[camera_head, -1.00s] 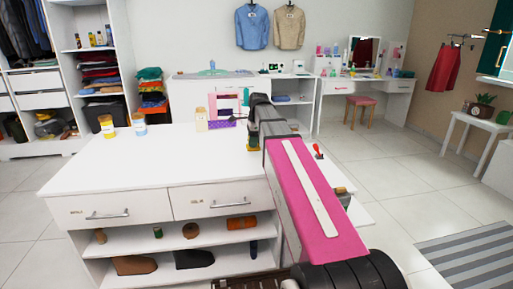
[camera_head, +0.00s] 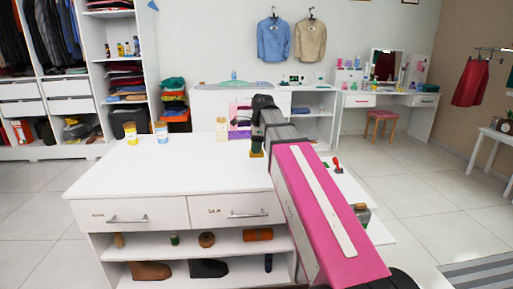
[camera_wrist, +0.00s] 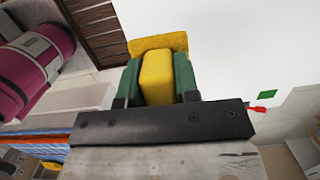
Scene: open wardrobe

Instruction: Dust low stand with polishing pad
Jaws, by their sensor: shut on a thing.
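In the head view my arm reaches forward over the right end of the white drawer unit (camera_head: 150,180). My gripper (camera_head: 257,150) is at that unit's right edge, mostly hidden behind my arm. In the wrist view its green fingers (camera_wrist: 156,84) are shut on the yellow polishing pad (camera_wrist: 157,78). A wider yellow part of the pad shows beyond the fingertips. A lower white surface (camera_head: 382,232), perhaps the low stand, shows right of my arm, partly hidden by it. I cannot tell whether the pad touches any surface.
Jars (camera_head: 161,132) stand on the drawer unit's back edge. A red-handled item (camera_head: 337,165) and a small jar (camera_head: 361,213) are on the lower white surface. A white side table (camera_head: 490,145) stands at far right. Tiled floor (camera_head: 430,195) between is clear.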

